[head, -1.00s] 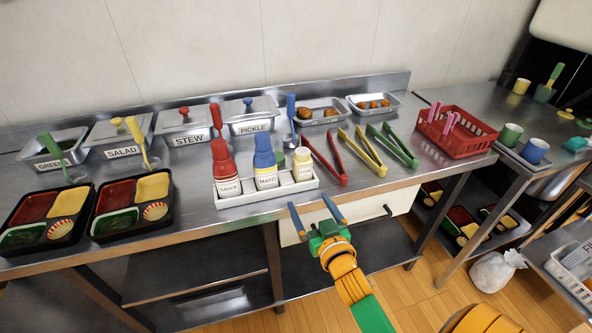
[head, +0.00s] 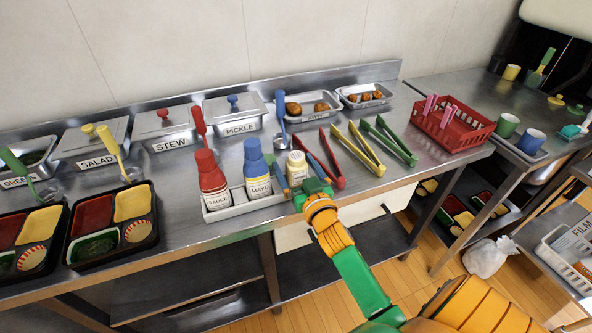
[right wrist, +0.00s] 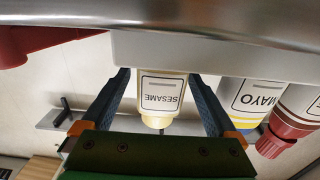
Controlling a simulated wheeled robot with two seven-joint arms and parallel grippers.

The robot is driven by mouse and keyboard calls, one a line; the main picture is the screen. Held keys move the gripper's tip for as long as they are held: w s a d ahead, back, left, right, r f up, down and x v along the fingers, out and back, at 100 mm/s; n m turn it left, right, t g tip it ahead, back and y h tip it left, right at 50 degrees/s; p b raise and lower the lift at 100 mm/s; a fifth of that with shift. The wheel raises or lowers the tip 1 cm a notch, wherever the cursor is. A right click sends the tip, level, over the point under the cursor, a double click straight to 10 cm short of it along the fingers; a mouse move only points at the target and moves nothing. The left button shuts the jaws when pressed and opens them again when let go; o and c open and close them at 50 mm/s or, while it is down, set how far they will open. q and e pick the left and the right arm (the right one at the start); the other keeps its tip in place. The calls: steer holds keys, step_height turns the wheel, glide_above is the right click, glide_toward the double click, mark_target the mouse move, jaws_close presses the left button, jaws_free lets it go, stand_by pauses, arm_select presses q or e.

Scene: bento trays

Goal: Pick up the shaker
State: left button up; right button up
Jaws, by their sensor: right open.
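The shaker is a small cream bottle (head: 297,169) at the right end of the white condiment rack (head: 246,207). In the right wrist view the bottle (right wrist: 160,92) appears upside down and its label reads SESAME. My right gripper (head: 292,163) is open, with one blue finger on each side of the shaker. In the right wrist view the gripper (right wrist: 159,76) shows gaps between both fingers and the bottle. Part of the shaker's base is hidden by the gripper in the head view. My left gripper is not in view.
The blue MAYO bottle (head: 257,170) and red SAUCE bottle (head: 211,180) stand left of the shaker in the rack. Red tongs (head: 333,160) lie close on its right, then yellow tongs (head: 360,150) and green tongs (head: 390,141). A PICKLE container (head: 236,115) stands behind.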

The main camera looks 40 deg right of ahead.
mark_target(293, 153)
steer(key=shift+x, duration=1.25)
steer(key=shift+s, duration=0.15)
steer(key=c, duration=0.7)
steer(key=shift+f, duration=0.1)
jaws_close()
steer(key=shift+r, duration=0.4)
step_height(293, 153, up, 3)
steer(key=shift+a+f+p, duration=0.1)
steer(key=shift+p, duration=0.3)
steer(key=s+a+r, duration=0.1)
steer(key=s+r+p, duration=0.1)
steer(key=r, duration=0.1)
steer(key=a+r, duration=0.1)
steer(key=r, duration=0.1)
steer(key=shift+s+a+p, duration=0.3)
steer(key=shift+s, duration=0.1)
steer(key=s+a+r+p, duration=0.3)
steer(key=s+a+r, duration=0.1)
steer(key=s+a, duration=0.2)
steer(key=shift+s+a+r, duration=0.25)
steer(key=shift+s+a, duration=0.1)
steer(key=shift+s, duration=0.45)
steer(key=shift+o, duration=0.2)
jaws_free()
steer(key=shift+c, duration=0.4)
steer(key=shift+f, duration=0.1)
